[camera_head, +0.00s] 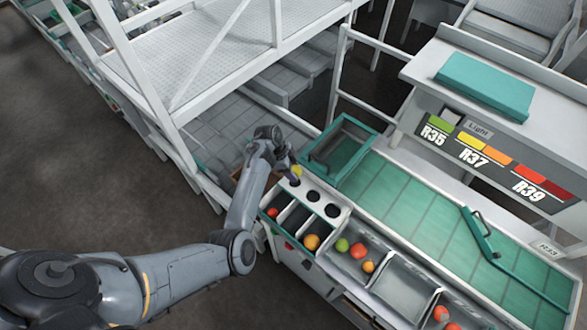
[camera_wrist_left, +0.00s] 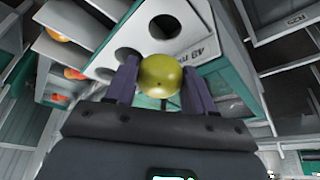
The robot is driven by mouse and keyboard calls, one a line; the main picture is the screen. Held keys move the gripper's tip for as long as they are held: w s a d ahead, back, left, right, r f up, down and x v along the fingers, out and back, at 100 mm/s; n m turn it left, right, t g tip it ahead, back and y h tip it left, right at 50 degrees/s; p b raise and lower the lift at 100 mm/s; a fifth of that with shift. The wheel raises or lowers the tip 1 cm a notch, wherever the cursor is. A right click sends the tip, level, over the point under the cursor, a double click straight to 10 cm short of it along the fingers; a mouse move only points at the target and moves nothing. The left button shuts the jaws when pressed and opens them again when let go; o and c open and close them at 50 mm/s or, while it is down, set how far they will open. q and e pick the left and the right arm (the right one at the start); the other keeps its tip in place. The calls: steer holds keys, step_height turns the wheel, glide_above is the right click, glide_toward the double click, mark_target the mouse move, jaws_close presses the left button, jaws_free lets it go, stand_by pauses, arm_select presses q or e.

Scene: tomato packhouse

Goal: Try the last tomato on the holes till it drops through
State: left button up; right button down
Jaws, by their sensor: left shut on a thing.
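My left gripper (camera_head: 292,176) is shut on a yellow-green tomato (camera_head: 297,170) at the far left end of the sizing plate. In the left wrist view the tomato (camera_wrist_left: 160,75) sits between the two dark fingers of the gripper (camera_wrist_left: 160,88). The white plate (camera_head: 322,204) has a row of round dark holes. The tomato is close to the hole (camera_head: 294,183) at the row's far end; whether it touches the plate I cannot tell. The plate (camera_wrist_left: 190,38) also shows in the wrist view, with one hole partly behind the tomato. My right gripper is out of view.
Below the plate are compartments holding a red tomato (camera_head: 272,213) and an orange one (camera_head: 312,242). Trays to the right hold several more tomatoes (camera_head: 357,250). A green-rimmed bin (camera_head: 372,133) stands just behind the plate. The green sorting belt (camera_head: 425,215) is mostly clear, with a green bar (camera_head: 480,235) across it.

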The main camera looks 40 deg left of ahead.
arm_select(q)
steer(key=shift+f+b, duration=1.45)
steer(key=shift+f, duration=0.05)
steer(key=shift+f+b, duration=0.55)
steer(key=shift+f, duration=0.5)
steer(key=shift+p, duration=0.35)
steer(key=o, duration=0.8)
step_height(320, 180, up, 7)
steer(key=p, duration=0.7)
steer(key=shift+p, duration=0.35)
